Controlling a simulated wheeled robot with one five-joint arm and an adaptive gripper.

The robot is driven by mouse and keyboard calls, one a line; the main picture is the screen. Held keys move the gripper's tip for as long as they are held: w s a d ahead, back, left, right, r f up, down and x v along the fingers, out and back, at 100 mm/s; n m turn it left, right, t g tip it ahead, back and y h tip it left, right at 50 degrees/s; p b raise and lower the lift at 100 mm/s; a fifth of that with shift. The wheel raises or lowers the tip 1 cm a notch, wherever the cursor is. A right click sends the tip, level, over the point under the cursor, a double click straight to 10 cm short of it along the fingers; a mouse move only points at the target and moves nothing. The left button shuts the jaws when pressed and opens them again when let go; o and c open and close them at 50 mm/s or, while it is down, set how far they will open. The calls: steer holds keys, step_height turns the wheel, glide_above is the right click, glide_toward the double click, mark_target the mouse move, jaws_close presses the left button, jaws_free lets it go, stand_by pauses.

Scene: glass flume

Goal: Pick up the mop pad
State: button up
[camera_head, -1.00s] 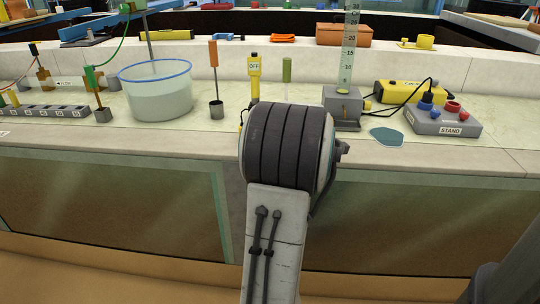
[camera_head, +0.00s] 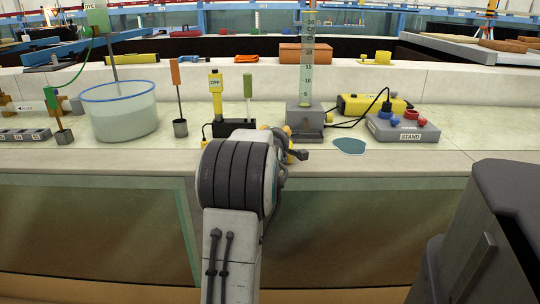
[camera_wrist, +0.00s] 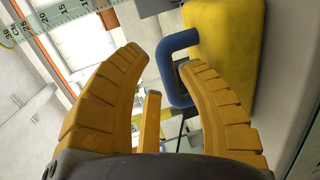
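A flat teal patch (camera_head: 349,146) with an uneven outline lies on the pale ledge near its front edge in the head view. It is the likeliest mop pad, but I cannot tell for sure. In the head view my gripper is mostly hidden behind my arm, left of the patch. The wrist view does not clearly show the patch. A blue loop (camera_wrist: 178,68) on a yellow block (camera_wrist: 224,50) is beyond the right finger.
Right of the patch is a grey STAND box (camera_head: 402,127) with knobs. Behind it lies a yellow case (camera_head: 360,104) with a black cable. A graduated cylinder (camera_head: 307,70) stands on a grey base to the left. A water-filled tub (camera_head: 122,112) stands farther left.

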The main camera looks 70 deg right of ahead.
steer(key=shift+b+x, duration=1.15)
steer(key=shift+x, duration=0.55)
jaws_close()
